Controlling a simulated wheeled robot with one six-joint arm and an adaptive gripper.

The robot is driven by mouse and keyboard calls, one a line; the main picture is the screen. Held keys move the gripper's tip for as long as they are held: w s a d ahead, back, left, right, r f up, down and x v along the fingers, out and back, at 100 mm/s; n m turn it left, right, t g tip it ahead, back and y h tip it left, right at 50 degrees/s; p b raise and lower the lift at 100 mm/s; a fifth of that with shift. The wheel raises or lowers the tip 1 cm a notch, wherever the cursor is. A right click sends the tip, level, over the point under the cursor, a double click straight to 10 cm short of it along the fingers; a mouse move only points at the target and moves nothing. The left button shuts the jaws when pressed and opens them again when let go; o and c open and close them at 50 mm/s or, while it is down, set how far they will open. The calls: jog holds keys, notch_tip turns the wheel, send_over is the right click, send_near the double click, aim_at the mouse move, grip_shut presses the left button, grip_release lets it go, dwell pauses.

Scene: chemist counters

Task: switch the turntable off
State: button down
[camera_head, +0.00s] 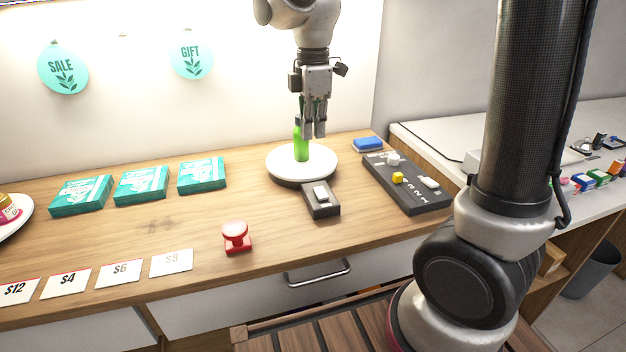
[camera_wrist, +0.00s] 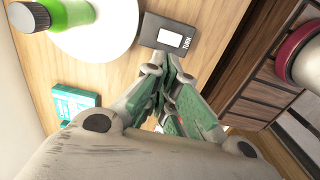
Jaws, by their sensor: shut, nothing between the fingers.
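The turntable (camera_head: 283,176) is a round white disc on a dark base on the wooden counter, with a green bottle (camera_head: 301,148) standing on it. The turntable also shows in the wrist view (camera_wrist: 117,40), cut by the top edge. In front of it sits a dark switch box (camera_head: 321,209) with a white rocker; in the wrist view the box (camera_wrist: 150,38) carries the word TURN beside its rocker (camera_wrist: 171,38). My gripper (camera_head: 315,134) is shut and empty, pointing down above the turntable beside the bottle. In the wrist view its fingertips (camera_wrist: 168,62) appear just below the box.
A dark panel (camera_head: 437,199) with a yellow knob and sliders lies right of the turntable, a blue item (camera_head: 368,144) behind it. A red stamp (camera_head: 236,237) stands front left. Teal boxes (camera_head: 140,185) and price cards (camera_head: 120,273) lie left. The counter between is clear.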

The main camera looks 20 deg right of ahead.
aim_at(313, 193)
notch_tip(313, 193, down, 14)
jog(key=shift+r, duration=0.1)
dwell(0.4)
jog(key=shift+f, duration=0.3)
jog(key=shift+s+r, duration=0.3)
jog(key=shift+s, duration=0.35)
